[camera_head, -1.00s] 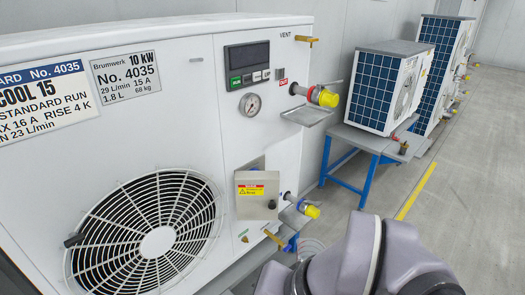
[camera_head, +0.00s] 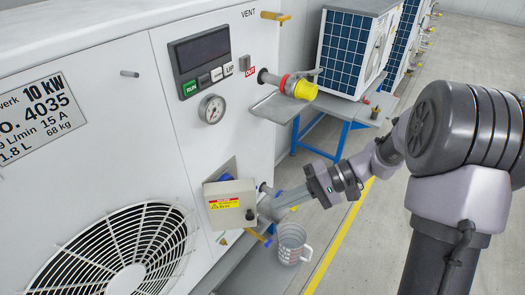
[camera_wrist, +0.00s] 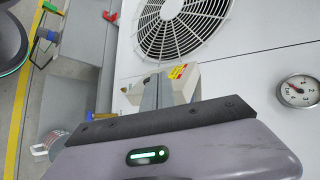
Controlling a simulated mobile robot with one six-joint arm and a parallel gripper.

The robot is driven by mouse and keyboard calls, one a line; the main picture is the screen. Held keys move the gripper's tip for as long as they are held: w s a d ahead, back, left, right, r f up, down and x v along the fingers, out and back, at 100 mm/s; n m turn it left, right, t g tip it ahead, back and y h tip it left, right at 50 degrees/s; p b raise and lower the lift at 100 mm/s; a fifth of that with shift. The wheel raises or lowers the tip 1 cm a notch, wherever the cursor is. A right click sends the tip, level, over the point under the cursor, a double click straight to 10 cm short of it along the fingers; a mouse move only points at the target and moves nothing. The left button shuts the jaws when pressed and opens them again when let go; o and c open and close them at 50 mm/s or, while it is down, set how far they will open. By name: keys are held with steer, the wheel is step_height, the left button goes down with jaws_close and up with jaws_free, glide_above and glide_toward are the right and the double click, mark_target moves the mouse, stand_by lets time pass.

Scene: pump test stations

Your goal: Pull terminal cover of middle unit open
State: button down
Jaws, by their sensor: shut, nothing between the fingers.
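The terminal cover (camera_head: 232,206) is a beige box with a yellow and red warning label, low on the right part of the white unit's front. It also shows in the wrist view (camera_wrist: 188,80), partly hidden behind my fingers. My gripper (camera_head: 270,209) reaches in from the right and is shut and empty, its fingertips close beside the cover's right side. In the wrist view the grey fingers (camera_wrist: 157,91) overlap the cover; I cannot tell whether they touch it. How far the cover stands open is unclear.
A clear measuring jug (camera_head: 291,245) hangs or stands just below my gripper. A yellow-capped outlet valve (camera_head: 303,88) juts out above, over a metal drip tray (camera_head: 284,106). The fan grille (camera_head: 125,255) is at lower left.

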steer(key=w+d+f+m+t+y+p, duration=0.2)
steer(key=w+d+f+t+y, duration=0.3)
steer(key=w+f, duration=0.35)
steer(key=s+a, duration=0.2)
steer(key=a, duration=0.7)
steer(key=shift+s+a+f, duration=0.25)
steer(key=shift+s+a, duration=0.05)
steer(key=shift+s, duration=0.1)
